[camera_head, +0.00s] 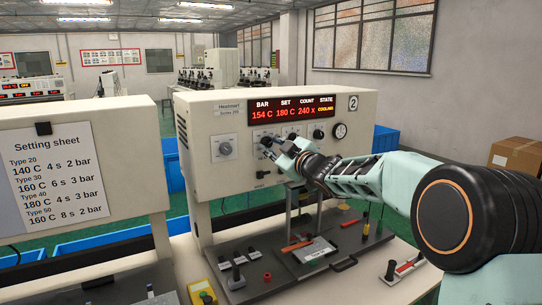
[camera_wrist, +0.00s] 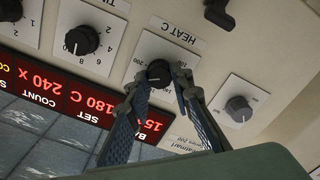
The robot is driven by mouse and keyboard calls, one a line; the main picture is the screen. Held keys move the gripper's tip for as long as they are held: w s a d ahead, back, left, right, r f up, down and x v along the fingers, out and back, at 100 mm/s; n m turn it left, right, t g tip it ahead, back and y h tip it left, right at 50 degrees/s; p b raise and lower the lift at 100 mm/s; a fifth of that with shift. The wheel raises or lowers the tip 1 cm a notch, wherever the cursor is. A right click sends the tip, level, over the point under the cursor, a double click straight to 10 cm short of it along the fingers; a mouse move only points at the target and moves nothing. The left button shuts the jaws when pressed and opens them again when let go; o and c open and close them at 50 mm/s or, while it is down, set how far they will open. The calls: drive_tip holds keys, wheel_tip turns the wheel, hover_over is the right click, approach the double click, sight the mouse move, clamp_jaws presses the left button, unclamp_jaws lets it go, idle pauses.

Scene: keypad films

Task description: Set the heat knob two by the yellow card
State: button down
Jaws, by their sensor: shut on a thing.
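The heat knob (camera_wrist: 158,74), dark and round, sits on a white plate marked HEAT C on the front of the cream machine numbered 2 (camera_head: 232,110). My gripper (camera_wrist: 159,79) is shut on this knob, one finger on each side; in the head view my gripper (camera_head: 270,147) mostly hides it. The red display (camera_head: 291,108) reads BAR 154 C, SET 180 C, COUNT 240 x and STATE COOLING. A pale Setting sheet (camera_head: 57,180) on the left machine lists types 20 to 50 with temperatures, seconds and bars. I cannot make out a yellow card.
Other knobs flank the heat knob: a grey one (camera_wrist: 238,108) and a black one (camera_wrist: 82,40) in the wrist view. Below the machine, a dark base plate (camera_head: 262,262) holds tools and a clamp. A yellow button box (camera_head: 202,293) stands at the front.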

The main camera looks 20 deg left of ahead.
drive_tip(key=n+b, duration=0.2)
drive_tip(key=n, duration=0.1)
drive_tip(key=n+b, duration=0.2)
drive_tip(key=n, duration=0.1)
drive_tip(key=shift+f+n, duration=0.2)
drive_tip(key=shift+n, duration=0.1)
drive_tip(key=n+b, duration=0.3)
drive_tip(key=n, duration=0.1)
drive_tip(key=shift+r+n, duration=0.1)
drive_tip(key=shift+n, duration=0.3)
drive_tip(key=c, duration=1.7)
unclamp_jaws()
drive_tip(key=v, duration=1.2)
drive_tip(key=shift+s, duration=0.1)
